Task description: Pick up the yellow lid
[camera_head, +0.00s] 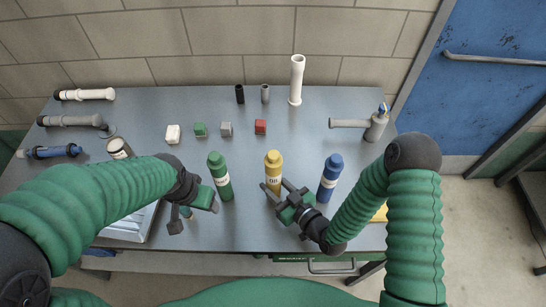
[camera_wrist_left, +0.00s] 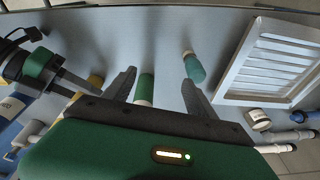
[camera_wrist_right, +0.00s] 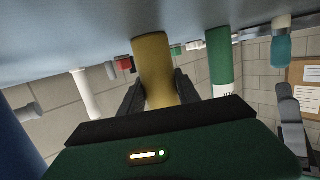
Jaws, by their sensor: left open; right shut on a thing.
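A yellow bottle (camera_head: 273,174) with a yellow top stands upright on the table, between a green and a blue bottle. My right gripper (camera_head: 276,187) is shut on the yellow bottle, with a finger on each side; the right wrist view shows the yellow cylinder (camera_wrist_right: 153,65) between the fingers. A flat yellow piece (camera_head: 380,213) shows at the table's right front, partly hidden by my right arm; I cannot tell whether it is a lid. My left gripper (camera_head: 192,214) is open and empty above the table, left of the green bottle; its spread fingers show in the left wrist view (camera_wrist_left: 160,88).
The green bottle (camera_head: 220,177) and blue bottle (camera_head: 330,177) stand close on either side. A slatted metal rack (camera_wrist_left: 268,62) lies front left. Small blocks (camera_head: 226,128), pipes (camera_head: 85,94) and a white tube (camera_head: 297,80) occupy the back and left.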

